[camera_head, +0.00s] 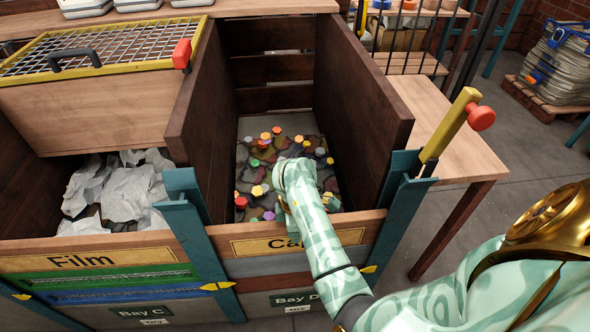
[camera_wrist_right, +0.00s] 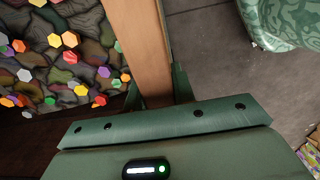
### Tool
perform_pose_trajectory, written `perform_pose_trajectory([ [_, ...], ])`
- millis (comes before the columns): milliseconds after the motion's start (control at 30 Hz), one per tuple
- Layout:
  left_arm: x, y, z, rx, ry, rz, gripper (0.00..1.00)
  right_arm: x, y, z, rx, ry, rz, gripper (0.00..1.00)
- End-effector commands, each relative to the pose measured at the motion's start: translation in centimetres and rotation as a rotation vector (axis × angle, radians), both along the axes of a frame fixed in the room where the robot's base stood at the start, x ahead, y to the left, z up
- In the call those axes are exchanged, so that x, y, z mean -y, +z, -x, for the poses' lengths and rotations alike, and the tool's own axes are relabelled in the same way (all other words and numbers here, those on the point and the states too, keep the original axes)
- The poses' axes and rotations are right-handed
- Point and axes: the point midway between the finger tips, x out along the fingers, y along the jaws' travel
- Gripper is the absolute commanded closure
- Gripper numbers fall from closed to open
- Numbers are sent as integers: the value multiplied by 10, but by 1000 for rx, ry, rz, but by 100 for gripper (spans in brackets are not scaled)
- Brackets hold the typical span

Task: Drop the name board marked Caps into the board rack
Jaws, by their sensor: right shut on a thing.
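The name board marked Caps (camera_head: 352,236) spans the front of the right-hand bay, between teal posts, above the Bay D label. My right arm hides part of its lettering. My right gripper (camera_head: 284,206) is shut on the board's top edge; the arm largely hides its fingers in the head view. In the right wrist view the board (camera_wrist_right: 140,40) shows edge-on, running down between the green fingers (camera_wrist_right: 157,92). A rack with dark upright bars on a wooden base (camera_head: 412,63) stands at the back right, probably the board rack. My left gripper is not in view.
Behind the board, a dark wooden bin (camera_head: 362,110) holds many coloured caps (camera_head: 262,160). The Film board (camera_head: 85,257) fronts the left bay with crumpled white film. A yellow lever with a red knob (camera_head: 452,125) rises at right, beside a wooden table (camera_head: 450,140).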

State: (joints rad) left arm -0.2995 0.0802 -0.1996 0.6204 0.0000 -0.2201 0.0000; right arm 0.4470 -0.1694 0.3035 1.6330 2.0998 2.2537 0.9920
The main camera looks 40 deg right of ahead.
Motion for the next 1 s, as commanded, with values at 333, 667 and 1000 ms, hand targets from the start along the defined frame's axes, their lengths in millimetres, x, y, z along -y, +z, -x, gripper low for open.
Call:
perform_pose_trajectory([
  [333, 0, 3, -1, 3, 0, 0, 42, 0, 4, -1, 3, 0, -1, 100],
  [667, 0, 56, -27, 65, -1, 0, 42, -1, 84, -2, 13, 0, -2, 100],
  [1000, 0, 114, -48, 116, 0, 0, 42, 0, 162, -2, 10, 1, 0, 100],
])
